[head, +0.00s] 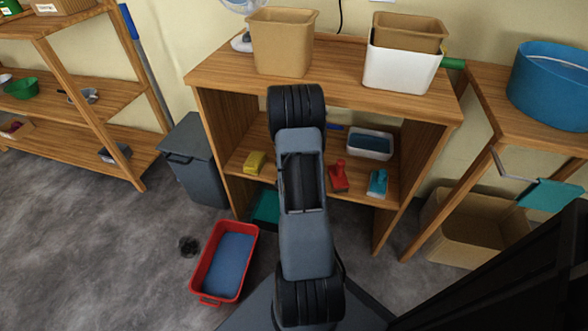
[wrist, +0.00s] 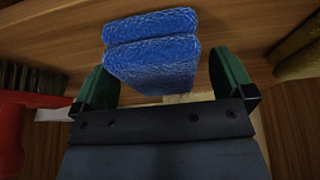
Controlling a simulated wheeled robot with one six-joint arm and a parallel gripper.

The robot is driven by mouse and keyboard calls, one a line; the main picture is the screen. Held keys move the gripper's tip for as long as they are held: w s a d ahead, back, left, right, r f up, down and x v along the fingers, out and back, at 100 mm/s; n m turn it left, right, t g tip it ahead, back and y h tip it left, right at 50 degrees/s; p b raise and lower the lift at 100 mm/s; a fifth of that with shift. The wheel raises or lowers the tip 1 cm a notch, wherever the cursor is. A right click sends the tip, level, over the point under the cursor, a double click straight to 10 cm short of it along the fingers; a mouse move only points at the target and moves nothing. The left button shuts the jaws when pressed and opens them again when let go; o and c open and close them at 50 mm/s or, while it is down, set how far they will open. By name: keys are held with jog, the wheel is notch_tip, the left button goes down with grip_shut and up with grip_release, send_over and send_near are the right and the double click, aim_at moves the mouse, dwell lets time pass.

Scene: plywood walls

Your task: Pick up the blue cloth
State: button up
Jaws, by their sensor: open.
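The blue cloth (wrist: 152,50) is a folded, fuzzy bundle on a wooden surface in the wrist view. My gripper (wrist: 166,76) is open, with one green finger on each side of the cloth. The near end of the cloth lies between the fingers, with a gap visible on both sides. In the head view my own arm hides the gripper and the cloth, in front of the middle shelf of the wooden bench (head: 240,175).
A red brush (wrist: 30,115) is close on the left in the wrist view, and a yellow item (wrist: 298,48) on the right. In the head view, a yellow sponge (head: 254,162), red brush (head: 339,178), teal brush (head: 378,183) and white tub (head: 371,150) share the shelf.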

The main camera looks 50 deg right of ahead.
jog(key=shift+f+b, duration=0.25)
jog(key=shift+b, duration=0.2)
dwell(0.5)
jog(key=c, duration=1)
